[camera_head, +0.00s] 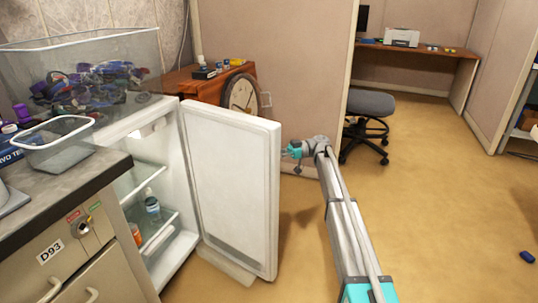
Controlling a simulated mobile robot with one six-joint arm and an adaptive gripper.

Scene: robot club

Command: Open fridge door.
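The white fridge (145,109) stands at the left with its door (232,185) swung wide open, the inner side of the door facing the view. Inside, a bottle (152,204) and an orange item (135,234) are on shelves. My gripper (285,153) is just right of the door's free edge, near its upper part. I cannot tell whether it touches the door. The fingers are small and partly hidden, so their opening is unclear. The outer face of the door and its handle are hidden.
A counter (75,195) with drawers stands left of the fridge. A clear bin (80,50) of parts sits on top. A wooden cabinet (185,83) and a partition (290,50) stand behind. An office chair (370,104) is beyond. The floor (450,200) at the right is mostly clear.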

